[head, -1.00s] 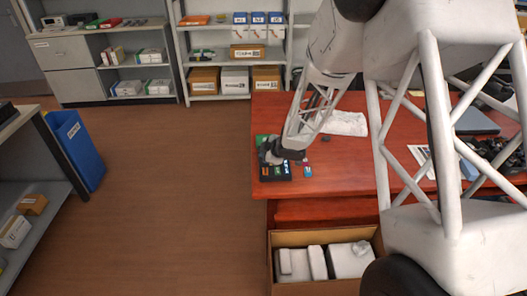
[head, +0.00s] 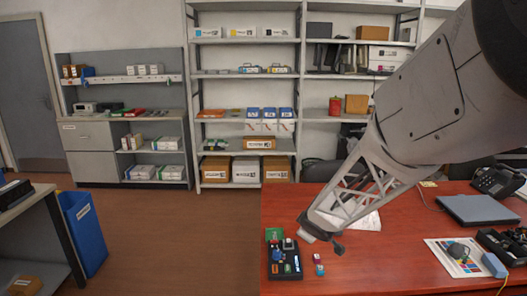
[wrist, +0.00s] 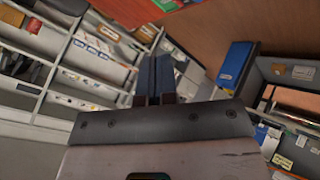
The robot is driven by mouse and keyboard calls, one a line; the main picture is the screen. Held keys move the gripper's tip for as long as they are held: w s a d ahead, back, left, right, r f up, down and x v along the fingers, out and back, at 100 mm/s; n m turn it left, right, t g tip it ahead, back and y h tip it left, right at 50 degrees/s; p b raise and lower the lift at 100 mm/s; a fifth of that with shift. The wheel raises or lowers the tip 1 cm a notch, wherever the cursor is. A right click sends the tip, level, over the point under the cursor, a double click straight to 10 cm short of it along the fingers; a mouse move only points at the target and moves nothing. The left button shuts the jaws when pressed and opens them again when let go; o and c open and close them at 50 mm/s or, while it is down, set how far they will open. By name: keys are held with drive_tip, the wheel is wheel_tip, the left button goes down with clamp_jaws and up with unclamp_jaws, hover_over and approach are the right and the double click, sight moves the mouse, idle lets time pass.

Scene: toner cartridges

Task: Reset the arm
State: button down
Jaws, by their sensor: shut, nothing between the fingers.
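My gripper (head: 320,230) hangs above the red-brown desk in the head view, close to a black tray (head: 284,262) with small coloured cartridges in it. The fingers are too small there to read well. In the wrist view my gripper (wrist: 154,62) shows two dark fingers pressed together, with nothing held between them. The wrist camera looks out over shelves and floor at a steep tilt.
The desk (head: 400,270) also bears small coloured pieces (head: 318,264) beside the tray, a grey closed laptop (head: 478,210), a phone (head: 497,181) and a colour print sheet (head: 460,257). A blue bin (head: 84,234) stands at left. Open floor lies between bin and desk.

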drive_tip(key=s+d+r+m+h, duration=0.2)
drive_tip(key=s+d+r+m, duration=0.2)
drive_tip(key=s+r, duration=0.3)
drive_tip(key=s+r+m+g, duration=0.2)
drive_tip(key=s+m+g, duration=0.1)
drive_tip(key=s, duration=1.2)
drive_tip(key=s+r+m+g+y, duration=0.1)
drive_tip(key=s+r+m+g, duration=0.2)
drive_tip(key=s, duration=1.3)
drive_tip(key=shift+s+d+m, duration=0.15)
drive_tip(key=shift+d+m, duration=0.15)
drive_tip(key=shift+m, duration=0.3)
